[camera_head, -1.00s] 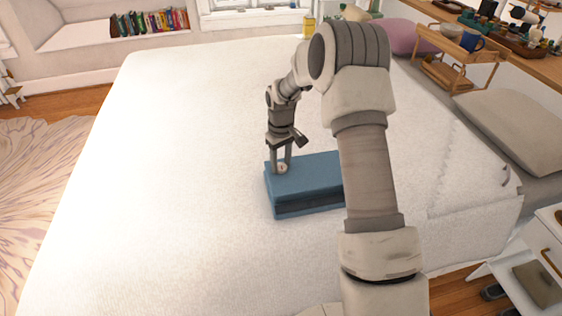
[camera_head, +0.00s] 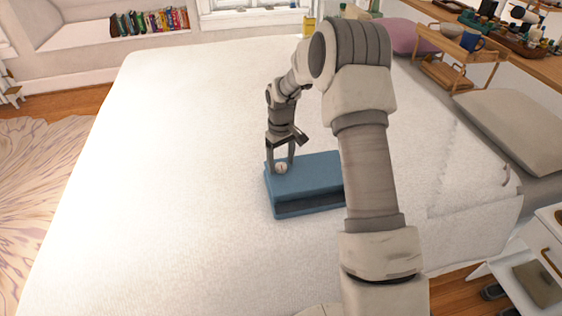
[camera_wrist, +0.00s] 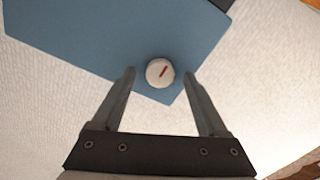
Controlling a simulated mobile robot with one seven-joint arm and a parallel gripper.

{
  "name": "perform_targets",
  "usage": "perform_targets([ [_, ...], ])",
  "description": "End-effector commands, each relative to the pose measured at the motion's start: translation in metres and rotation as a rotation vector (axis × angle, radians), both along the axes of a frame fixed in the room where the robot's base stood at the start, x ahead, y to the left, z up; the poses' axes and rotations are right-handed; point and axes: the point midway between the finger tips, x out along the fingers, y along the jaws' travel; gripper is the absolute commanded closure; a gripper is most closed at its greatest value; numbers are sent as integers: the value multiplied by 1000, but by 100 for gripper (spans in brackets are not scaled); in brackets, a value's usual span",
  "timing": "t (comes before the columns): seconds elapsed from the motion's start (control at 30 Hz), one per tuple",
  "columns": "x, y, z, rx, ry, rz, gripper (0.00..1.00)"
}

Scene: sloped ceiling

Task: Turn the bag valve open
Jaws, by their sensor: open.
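The bag is a blue, flat, block-like thing (camera_head: 311,175) lying on the white bed. Its valve is a small round white cap (camera_head: 281,168) with a red mark, near the bag's left corner. In the wrist view the valve (camera_wrist: 160,72) lies between and slightly beyond the fingertips, and its red mark runs at a slant. My gripper (camera_head: 280,168) points down over that corner. In the wrist view my gripper (camera_wrist: 161,74) is open, with a gap between each finger and the valve. My arm hides the bag's right end in the head view.
The white bed (camera_head: 150,180) is wide and clear around the bag. A pillow (camera_head: 512,128) and a small wooden tray stand (camera_head: 465,48) are at the right. A white bedside cabinet (camera_head: 545,240) stands at the lower right.

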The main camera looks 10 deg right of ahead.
Motion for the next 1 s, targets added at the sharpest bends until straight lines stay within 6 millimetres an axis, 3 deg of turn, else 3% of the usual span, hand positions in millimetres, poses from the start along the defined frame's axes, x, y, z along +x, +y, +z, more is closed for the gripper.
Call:
perform_targets([
  [0.6, 1, 0, 136, 1, -4, 0, 24],
  [0.8, 0, 0, 162, 0, -2, 0, 24],
  [1.0, 0, 0, 170, 0, -1, 0, 24],
])
